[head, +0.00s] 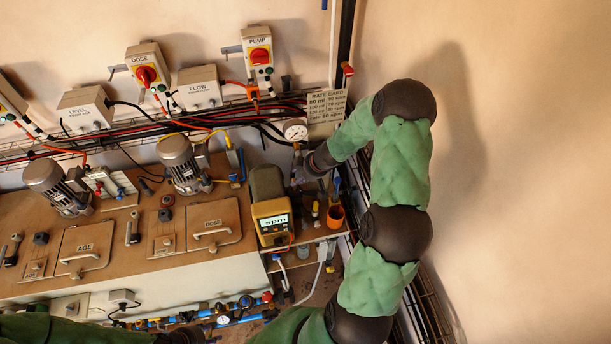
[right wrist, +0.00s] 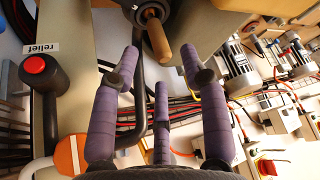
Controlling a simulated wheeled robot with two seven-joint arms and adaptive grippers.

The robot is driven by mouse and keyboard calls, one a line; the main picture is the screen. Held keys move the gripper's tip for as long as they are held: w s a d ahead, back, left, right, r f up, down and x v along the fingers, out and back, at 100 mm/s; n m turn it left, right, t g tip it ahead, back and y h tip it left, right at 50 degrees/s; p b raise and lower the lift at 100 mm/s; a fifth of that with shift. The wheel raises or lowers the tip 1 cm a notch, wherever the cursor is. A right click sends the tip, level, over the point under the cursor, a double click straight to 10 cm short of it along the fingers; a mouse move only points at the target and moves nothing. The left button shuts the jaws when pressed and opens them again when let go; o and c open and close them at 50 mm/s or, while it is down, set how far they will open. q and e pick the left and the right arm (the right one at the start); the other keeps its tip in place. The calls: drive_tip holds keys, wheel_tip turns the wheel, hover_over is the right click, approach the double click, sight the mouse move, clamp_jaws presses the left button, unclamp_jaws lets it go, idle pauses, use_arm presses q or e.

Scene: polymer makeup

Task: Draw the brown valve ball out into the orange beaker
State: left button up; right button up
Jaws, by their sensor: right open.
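The orange beaker (head: 336,216) stands upright at the right end of the bench in the head view, just below my right wrist. My right gripper (head: 303,170) is at the pipework under the round gauge, partly hidden by the arm. In the right wrist view its purple padded fingers (right wrist: 159,68) are spread and empty. A brown rounded handle (right wrist: 158,42) on a dark fitting lies just past the fingertips, between them and apart from them. I cannot tell whether it is the brown valve ball. My left arm shows only at the lower left edge, without its gripper.
A yellow-green meter reading "spm" (head: 273,222) stands left of the beaker. The gauge (head: 295,129) and rate card (head: 326,106) are behind the gripper. A red relief button (right wrist: 35,66) is at left in the wrist view. Two motors (head: 183,163) stand on the bench.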

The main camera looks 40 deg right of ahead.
drive_tip(key=shift+w+a+f, duration=0.15)
drive_tip(key=shift+a+f, duration=0.05)
drive_tip(key=shift+f, duration=0.2)
drive_tip(key=shift+w+a+f, duration=0.15)
drive_tip(key=shift+f, duration=0.25)
drive_tip(key=shift+w+f+b, duration=0.3)
drive_tip(key=shift+f+b, duration=0.05)
drive_tip(key=shift+r, duration=0.1)
clamp_jaws()
unclamp_jaws()
drive_tip(key=p+v, duration=0.5)
drive_tip(key=v, duration=0.5)
drive_tip(key=shift+s+r, duration=0.25)
drive_tip(key=shift+r, duration=0.05)
